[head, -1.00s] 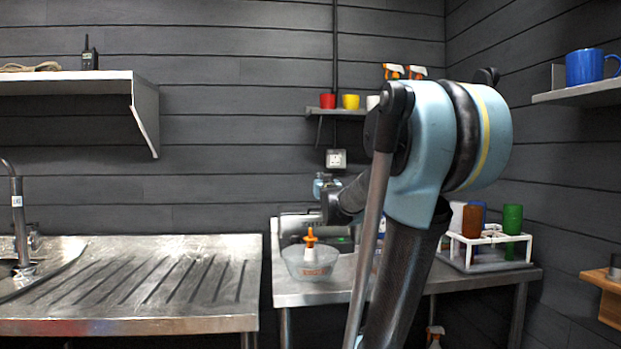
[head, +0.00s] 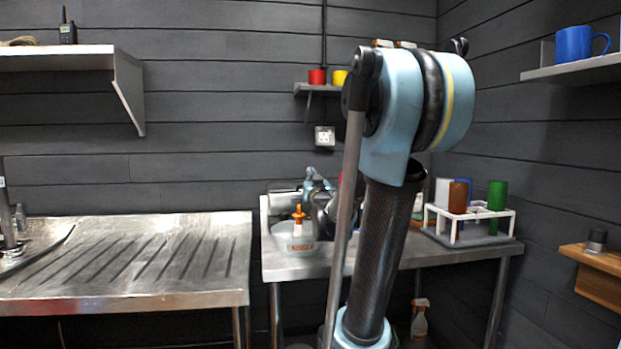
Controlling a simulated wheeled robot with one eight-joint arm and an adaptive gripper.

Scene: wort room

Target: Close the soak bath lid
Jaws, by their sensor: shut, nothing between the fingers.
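A silvery box, which looks like the soak bath (head: 282,201), stands at the back left of the far steel table. It is partly hidden by a clear bowl (head: 295,240) and by my arm, and I cannot make out its lid or how far it is open. The bowl stands in front of it, with an orange-topped white bottle (head: 299,214) in or behind it. My gripper (head: 322,212) is small and partly hidden behind my arm, near the box's right side. It is shut and empty; I cannot tell whether it touches the box.
The far steel table (head: 385,262) carries a white rack (head: 470,228) with coloured cups at its right. A steel drainboard (head: 140,255) stands at the left, with a gap between. A shelf with red and yellow cups (head: 317,76) hangs above. A spray bottle (head: 419,320) is below the table.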

